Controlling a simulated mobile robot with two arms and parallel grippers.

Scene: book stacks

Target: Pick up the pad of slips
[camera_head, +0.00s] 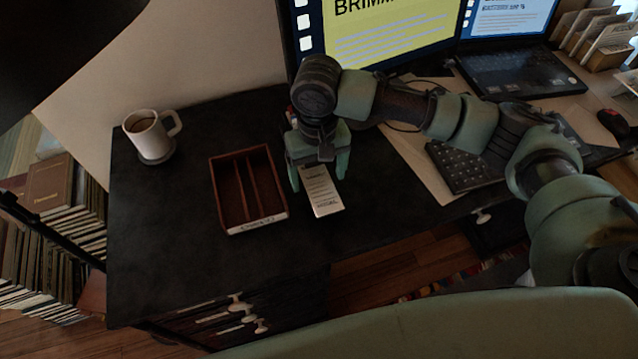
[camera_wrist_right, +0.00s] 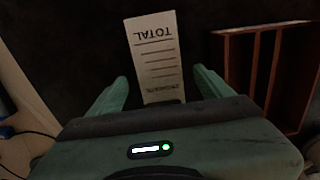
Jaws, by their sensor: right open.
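The pad of slips (camera_head: 323,195) is a small white printed pad lying on the dark desk, right of the wooden tray. In the right wrist view the pad (camera_wrist_right: 155,55) shows lines of print and the word TOTAL, upside down. My right gripper (camera_head: 317,182) is above the pad's far end, pointing down. In the right wrist view its two fingers (camera_wrist_right: 160,85) are apart, one on each side of the pad's near part, with dark gaps between fingers and pad. The pad's far end is hidden under the gripper in the head view. My left gripper is not in view.
A reddish wooden tray (camera_head: 213,185) with dividers stands close left of the pad. A white mug (camera_head: 143,133) on a coaster is at the desk's back left. A keyboard (camera_head: 458,172), monitor (camera_head: 375,28) and laptop (camera_head: 525,72) are to the right. The desk's front left is clear.

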